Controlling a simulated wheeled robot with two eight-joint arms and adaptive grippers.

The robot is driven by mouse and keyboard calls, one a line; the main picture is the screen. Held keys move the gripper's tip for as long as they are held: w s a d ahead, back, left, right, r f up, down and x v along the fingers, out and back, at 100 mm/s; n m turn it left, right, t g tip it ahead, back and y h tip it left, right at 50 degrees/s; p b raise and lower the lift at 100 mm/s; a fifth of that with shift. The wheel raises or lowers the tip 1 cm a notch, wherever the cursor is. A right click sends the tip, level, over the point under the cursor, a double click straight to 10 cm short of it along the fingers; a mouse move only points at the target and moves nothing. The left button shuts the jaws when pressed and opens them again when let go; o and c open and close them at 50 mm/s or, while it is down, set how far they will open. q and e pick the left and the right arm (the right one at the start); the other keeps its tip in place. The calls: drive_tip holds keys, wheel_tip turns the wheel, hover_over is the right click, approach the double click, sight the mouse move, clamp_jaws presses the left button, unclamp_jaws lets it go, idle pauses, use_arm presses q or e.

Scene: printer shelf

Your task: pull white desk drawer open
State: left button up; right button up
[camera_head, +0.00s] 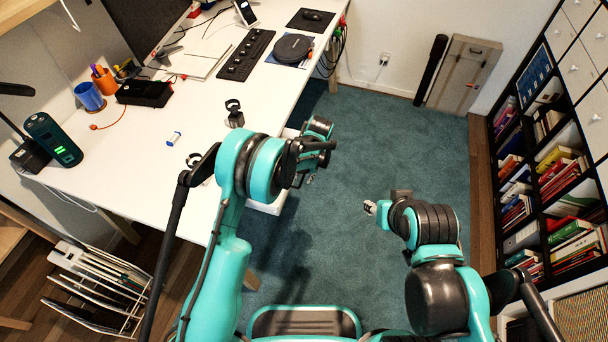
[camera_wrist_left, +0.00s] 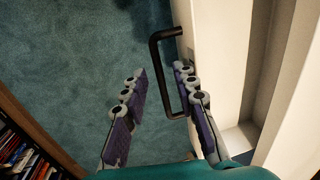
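The white desk drawer (camera_head: 264,207) shows under the desk's right edge in the head view, partly hidden by my left arm. Its pale front (camera_wrist_left: 207,60) is at the right in the left wrist view, with a recess behind it that looks like the drawer's inside. A black bar handle (camera_wrist_left: 155,62) stands out from the front. My left gripper (camera_wrist_left: 158,88) is open. Its fingers lie on either side of the handle bar, the right finger between bar and front; contact is unclear. In the head view, my right gripper (camera_head: 371,208) is over the carpet, away from the drawer; its fingers are unclear.
The white desk (camera_head: 150,200) carries a keyboard (camera_head: 246,54), a black disc (camera_head: 292,48), cups and small items. A dark shelf with books (camera_head: 560,165) stands at the right. Open teal carpet (camera_head: 400,140) lies between desk and shelf.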

use_arm(q)
clamp_jaws()
drive_tip(key=shift+s+d, duration=0.2)
drive_tip(key=shift+d, duration=0.4)
drive_tip(key=shift+s+d, duration=0.15)
drive_tip(key=shift+d, duration=0.4)
drive_tip(key=shift+o, duration=1)
unclamp_jaws()
wheel_tip(320, 180, up, 12)
drive_tip(key=d, duration=0.2)
drive_tip(key=shift+s, duration=0.3)
